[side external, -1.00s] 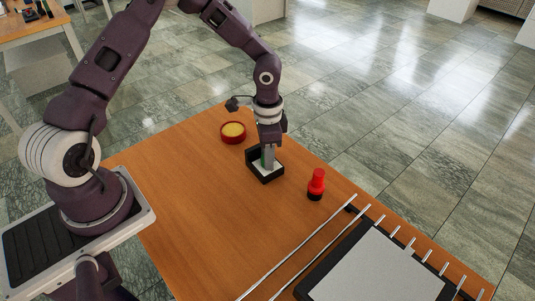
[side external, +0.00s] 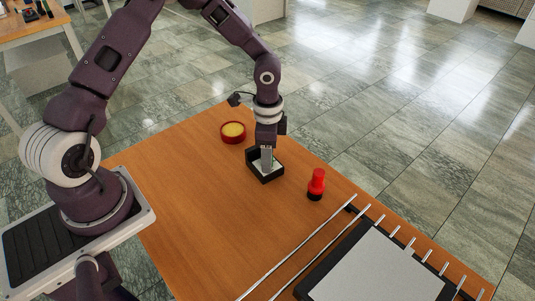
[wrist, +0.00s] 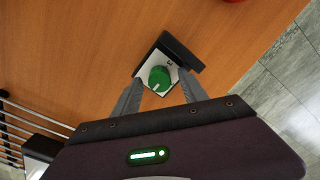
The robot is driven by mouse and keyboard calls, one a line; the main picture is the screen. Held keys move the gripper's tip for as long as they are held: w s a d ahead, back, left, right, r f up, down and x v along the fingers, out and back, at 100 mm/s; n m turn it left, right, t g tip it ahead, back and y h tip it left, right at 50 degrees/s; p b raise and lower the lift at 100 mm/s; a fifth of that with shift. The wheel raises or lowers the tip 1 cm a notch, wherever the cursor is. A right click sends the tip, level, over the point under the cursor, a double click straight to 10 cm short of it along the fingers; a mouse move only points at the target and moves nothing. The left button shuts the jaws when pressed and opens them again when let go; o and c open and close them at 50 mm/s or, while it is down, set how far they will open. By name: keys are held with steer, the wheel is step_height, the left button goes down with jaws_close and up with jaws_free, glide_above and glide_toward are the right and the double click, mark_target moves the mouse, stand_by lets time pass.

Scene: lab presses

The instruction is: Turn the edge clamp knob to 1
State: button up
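The edge clamp knob (wrist: 159,79) is round and green with a pale pointer mark, seen in the wrist view. It sits on a white plate in a black housing (wrist: 180,51) with a raised wall along one side. In the side view the black housing (side external: 266,178) is on the wooden table, and my gripper (side external: 268,165) points straight down into it, largely hiding the knob. In the wrist view the fingers of my gripper (wrist: 159,81) are apart, one on each side of the knob, with a visible gap on both sides.
A red round container with a yellow top (side external: 233,132) is behind and left of the housing. A red and black upright piece (side external: 316,185) stands to its right. A black-framed grey panel (side external: 375,270) with metal rods lies at the front right. The table's middle is clear.

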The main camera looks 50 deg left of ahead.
steer(key=shift+r, duration=0.1)
step_height(320, 180, up, 6)
steer(key=shift+f, duration=0.1)
steer(key=shift+r, duration=0.55)
steer(key=shift+s+r, duration=0.1)
steer(key=shift+r, duration=0.1)
steer(key=s+a+r+n+t+y, duration=0.1)
steer(key=s+r+n, duration=0.1)
steer(key=s+r, duration=0.4)
steer(key=s+a+r+n+t+y, duration=0.15)
steer(key=s+r, duration=0.25)
steer(key=r, duration=0.4)
steer(key=s+d+r+n+t+h, duration=0.1)
steer(key=s+d+r+n, duration=0.1)
steer(key=s, duration=0.4)
steer(key=s+d+r+n+t+h, duration=0.1)
steer(key=s+d+r+n+t, duration=0.1)
steer(key=s, duration=0.5)
step_height(320, 180, up, 2)
steer(key=shift+s+r+n, duration=0.2)
steer(key=shift+n, duration=0.65)
